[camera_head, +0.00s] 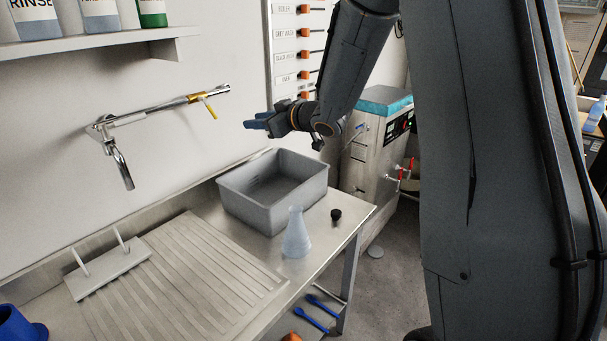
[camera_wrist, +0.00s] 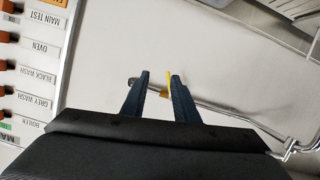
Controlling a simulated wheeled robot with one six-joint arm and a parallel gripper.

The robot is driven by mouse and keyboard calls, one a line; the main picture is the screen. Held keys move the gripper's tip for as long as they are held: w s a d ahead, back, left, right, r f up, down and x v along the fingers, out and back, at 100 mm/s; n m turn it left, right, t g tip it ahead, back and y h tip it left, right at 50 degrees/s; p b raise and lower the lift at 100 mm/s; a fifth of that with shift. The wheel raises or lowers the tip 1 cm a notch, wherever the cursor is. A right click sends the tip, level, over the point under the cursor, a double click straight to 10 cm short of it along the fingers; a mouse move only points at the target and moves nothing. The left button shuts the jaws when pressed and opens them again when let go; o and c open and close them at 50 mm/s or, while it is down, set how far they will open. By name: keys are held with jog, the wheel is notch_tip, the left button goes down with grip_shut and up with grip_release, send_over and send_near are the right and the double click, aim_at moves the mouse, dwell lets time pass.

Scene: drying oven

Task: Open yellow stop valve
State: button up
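The yellow stop valve handle (camera_head: 209,106) sticks out from the chrome wall pipe (camera_head: 150,116), near its right end, and points down and to the right. In the wrist view the yellow handle (camera_wrist: 169,79) shows between and beyond the blue fingertips. My gripper (camera_head: 254,124) is to the right of the handle in the head view, with a clear gap between them. In the wrist view my gripper (camera_wrist: 160,78) has its two fingers apart, with nothing held. Whether the handle lies between the fingers in depth is unclear there.
A grey basin (camera_head: 245,205), a conical flask (camera_head: 296,236) and a black stopper (camera_head: 336,214) stand on the steel bench below. A shelf (camera_head: 90,43) with bottles hangs at upper left. A labelled switch panel (camera_wrist: 35,65) is on the wall nearby.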

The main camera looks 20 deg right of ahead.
jog(key=s+d+f+m+g+h, duration=0.2)
jog(key=s+d+f+m+h, duration=0.1)
jog(key=s, duration=0.4)
jog(key=s+d+f+m+g+h, duration=0.2)
jog(key=s+d+f+m+h, duration=0.1)
jog(key=s, duration=0.5)
notch_tip(320, 180, down, 3)
jog(key=shift+s+d+f+h, duration=0.15)
jog(key=shift+d+h, duration=0.65)
jog(key=shift+d, duration=0.35)
jog(key=shift+s+g, duration=0.1)
jog(key=shift+g, duration=0.2)
